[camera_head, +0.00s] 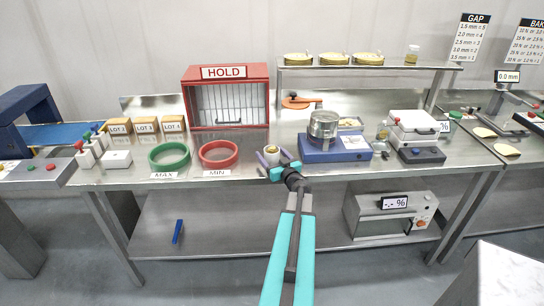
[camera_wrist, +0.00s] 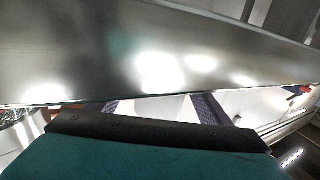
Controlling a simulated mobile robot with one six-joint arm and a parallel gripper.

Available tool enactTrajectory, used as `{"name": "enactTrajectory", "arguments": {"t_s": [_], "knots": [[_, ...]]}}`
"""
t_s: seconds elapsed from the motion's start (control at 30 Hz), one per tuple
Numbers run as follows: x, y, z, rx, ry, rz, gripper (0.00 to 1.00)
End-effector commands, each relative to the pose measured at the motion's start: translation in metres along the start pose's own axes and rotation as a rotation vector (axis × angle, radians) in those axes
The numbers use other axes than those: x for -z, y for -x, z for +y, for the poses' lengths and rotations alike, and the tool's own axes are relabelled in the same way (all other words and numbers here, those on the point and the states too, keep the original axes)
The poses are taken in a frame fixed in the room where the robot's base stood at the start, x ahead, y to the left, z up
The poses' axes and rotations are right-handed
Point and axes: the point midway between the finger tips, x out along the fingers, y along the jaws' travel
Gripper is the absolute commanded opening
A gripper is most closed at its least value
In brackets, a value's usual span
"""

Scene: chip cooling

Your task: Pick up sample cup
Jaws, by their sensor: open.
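A small pale cup with yellowish contents (camera_head: 271,150) stands on the steel bench, right of the red MIN ring. My gripper (camera_head: 273,157) is open, with its purple fingers on either side of this cup in the head view. I cannot tell whether they touch it. In the wrist view my gripper (camera_wrist: 160,108) shows two dark fingers spread apart. No cup shows between them there. Another small clear cup with a yellow band (camera_head: 413,54) stands on the upper shelf.
A blue scale (camera_head: 335,148) with a metal pot stands close on the right. The red MIN ring (camera_head: 218,153) and green MAX ring (camera_head: 169,156) lie to the left. A red HOLD cabinet (camera_head: 225,72) stands behind. The shelf (camera_head: 440,65) overhangs the bench's back right.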

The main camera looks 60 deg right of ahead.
Motion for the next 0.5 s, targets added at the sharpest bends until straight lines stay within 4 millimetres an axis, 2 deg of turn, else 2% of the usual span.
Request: {"name": "enactTrajectory", "arguments": {"t_s": [0.2,0.5], "knots": [[0.000,-0.021,0.000,0.000,0.001,0.000,0.73],[-0.001,-0.028,0.000,-0.001,0.000,0.000,0.73]]}}
